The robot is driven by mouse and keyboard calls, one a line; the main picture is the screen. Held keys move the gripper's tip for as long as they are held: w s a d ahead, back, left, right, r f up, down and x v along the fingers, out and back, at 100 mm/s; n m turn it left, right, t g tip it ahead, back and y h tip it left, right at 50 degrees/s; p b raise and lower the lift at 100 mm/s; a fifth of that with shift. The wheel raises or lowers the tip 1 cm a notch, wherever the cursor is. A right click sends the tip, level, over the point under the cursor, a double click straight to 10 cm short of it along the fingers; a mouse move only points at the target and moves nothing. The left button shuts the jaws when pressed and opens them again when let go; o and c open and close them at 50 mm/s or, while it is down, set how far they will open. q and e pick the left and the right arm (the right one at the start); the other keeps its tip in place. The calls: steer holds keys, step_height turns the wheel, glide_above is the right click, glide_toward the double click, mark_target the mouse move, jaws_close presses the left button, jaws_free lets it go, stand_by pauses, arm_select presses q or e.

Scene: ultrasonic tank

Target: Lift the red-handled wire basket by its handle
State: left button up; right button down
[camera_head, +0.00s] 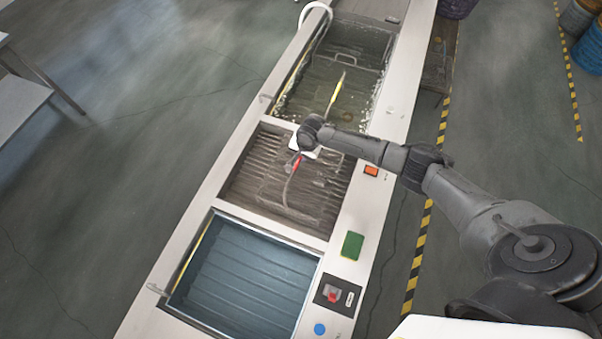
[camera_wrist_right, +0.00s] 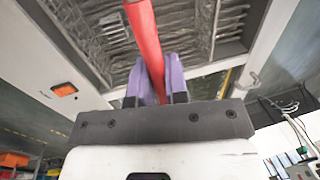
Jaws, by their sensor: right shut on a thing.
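The red-handled wire basket (camera_head: 288,198) is in the middle compartment of the long tank unit in the head view. Its thin wires are hard to make out against the ribbed floor, and I cannot tell whether it is clear of that floor. Its red handle (camera_head: 297,162) rises to my right gripper (camera_head: 299,155). In the right wrist view the red handle (camera_wrist_right: 146,40) runs between the two purple fingers of my right gripper (camera_wrist_right: 153,80), which are shut on it. The gripper body hides part of the handle. My left gripper is not in view.
A yellow handle (camera_head: 335,92) belongs to another basket in the water-filled far compartment. The near compartment (camera_head: 245,280) looks blue and empty. White rims and dividers (camera_head: 268,228) edge the compartments. An orange button (camera_head: 371,170) and a green block (camera_head: 352,245) are on the right rim.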

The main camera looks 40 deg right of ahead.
steer(key=shift+r, duration=0.15)
steer(key=shift+w+r, duration=0.1)
steer(key=shift+r, duration=1.65)
steer(key=shift+d+r+b, duration=0.2)
steer(key=shift+r+b, duration=0.05)
steer(key=shift+b, duration=0.05)
steer(key=s+d+r+b, duration=0.1)
steer(key=s+d+r, duration=0.5)
steer(key=s+d, duration=0.1)
step_height(320, 180, up, 9)
steer(key=d+p, duration=0.1)
steer(key=p, duration=0.7)
steer(key=shift+s+f+p, duration=0.2)
steer(key=shift+s+p, duration=0.2)
steer(key=shift+s, duration=0.05)
